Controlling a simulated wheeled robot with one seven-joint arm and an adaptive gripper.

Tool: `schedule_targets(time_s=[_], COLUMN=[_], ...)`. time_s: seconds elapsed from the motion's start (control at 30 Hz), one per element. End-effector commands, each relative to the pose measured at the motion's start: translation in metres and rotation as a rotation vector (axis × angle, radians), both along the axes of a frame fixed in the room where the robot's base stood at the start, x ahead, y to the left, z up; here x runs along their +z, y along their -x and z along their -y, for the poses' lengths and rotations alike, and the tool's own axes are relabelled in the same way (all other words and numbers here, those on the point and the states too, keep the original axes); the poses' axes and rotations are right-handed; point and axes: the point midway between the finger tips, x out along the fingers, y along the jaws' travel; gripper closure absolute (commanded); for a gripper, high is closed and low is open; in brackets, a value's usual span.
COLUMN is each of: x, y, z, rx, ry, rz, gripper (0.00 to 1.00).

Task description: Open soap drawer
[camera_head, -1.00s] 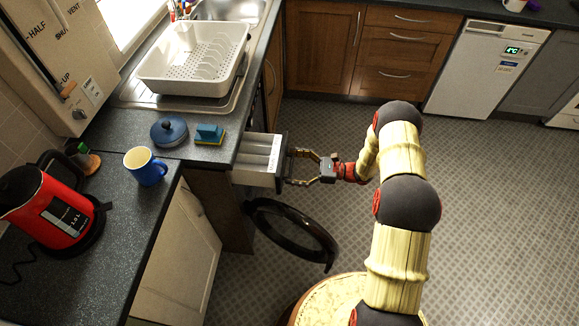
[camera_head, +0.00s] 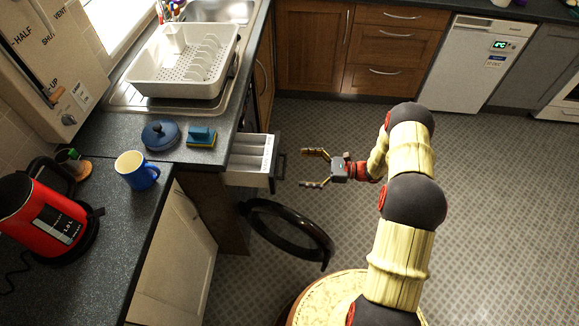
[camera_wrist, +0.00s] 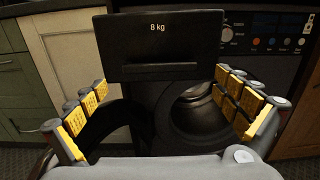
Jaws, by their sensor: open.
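The soap drawer (camera_head: 250,158) is pulled out from under the counter in the head view, its pale compartments showing. Its dark front also shows in the wrist view (camera_wrist: 158,48), marked "8 kg", ahead of my gripper. My gripper (camera_head: 316,168) is open and empty, to the right of the drawer front with a clear gap between them. In the wrist view its yellow-padded fingers (camera_wrist: 165,110) are spread wide at left and right. The washing machine (camera_wrist: 262,50) shows behind the drawer front, with knob and buttons.
The washing machine's round door (camera_head: 288,232) stands open below the drawer, near my base. The counter holds a blue mug (camera_head: 136,171), a red kettle (camera_head: 45,212), a blue lid (camera_head: 160,134), a sponge (camera_head: 201,135) and a dish rack (camera_head: 186,60). The floor to the right is clear.

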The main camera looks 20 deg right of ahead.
Motion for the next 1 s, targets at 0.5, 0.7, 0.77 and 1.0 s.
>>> schedule_targets(time_s=[0.5,0.7,0.77,1.0], x=[0.0,0.0,0.0,-0.001], y=[0.019,0.019,0.019,0.018], z=[0.051,0.051,0.051,0.05], rx=[0.0,0.001,0.001,0.0], ry=[0.0,0.0,0.0,0.006], rz=[0.0,0.0,0.0,0.007], gripper=[0.0,0.0,0.0,0.0])
